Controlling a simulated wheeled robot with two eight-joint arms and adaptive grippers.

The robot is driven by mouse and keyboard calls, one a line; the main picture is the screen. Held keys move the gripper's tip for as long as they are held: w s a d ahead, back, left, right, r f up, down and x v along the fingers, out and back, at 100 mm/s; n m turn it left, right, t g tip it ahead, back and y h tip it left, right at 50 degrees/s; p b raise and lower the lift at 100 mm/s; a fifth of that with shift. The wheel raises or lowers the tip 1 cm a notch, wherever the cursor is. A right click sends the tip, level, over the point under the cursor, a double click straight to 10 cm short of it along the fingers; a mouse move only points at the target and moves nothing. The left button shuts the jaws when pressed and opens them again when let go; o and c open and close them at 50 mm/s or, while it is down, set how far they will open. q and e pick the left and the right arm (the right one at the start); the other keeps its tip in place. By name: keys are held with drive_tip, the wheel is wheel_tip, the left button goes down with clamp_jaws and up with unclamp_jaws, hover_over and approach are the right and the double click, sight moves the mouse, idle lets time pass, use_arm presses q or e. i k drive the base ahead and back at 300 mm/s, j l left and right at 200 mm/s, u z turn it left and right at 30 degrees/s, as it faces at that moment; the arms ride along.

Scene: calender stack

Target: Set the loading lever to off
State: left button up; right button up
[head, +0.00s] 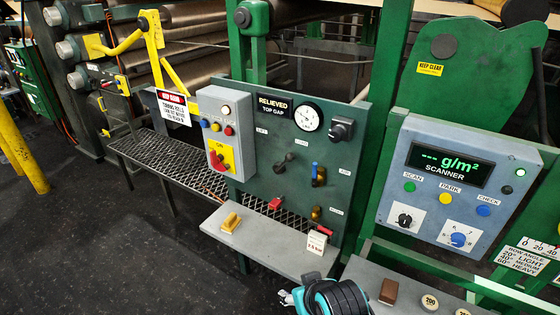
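The grey-green control panel (255,172) carries a display reading "RELIEVED TOP GAP" (276,105). A lever with a dark knob (280,168) sits left of the panel's middle; its small labels are too blurred to read, so I cannot confirm that it is the loading lever. A blue-handled valve (315,171) is to its right, with a brass fitting (316,213) below. A red handle (276,203) sticks out lower down. A black ribbed, teal part of my arm (336,297) shows at the bottom edge, apart from the levers. My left gripper is not in view.
A grey switch box (228,112) with a red rotary handle on yellow adjoins the panel. The scanner box (457,185) stands right.

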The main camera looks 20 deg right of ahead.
sight(289, 156)
drive_tip(key=i+l, duration=0.1)
drive_tip(key=i, duration=1)
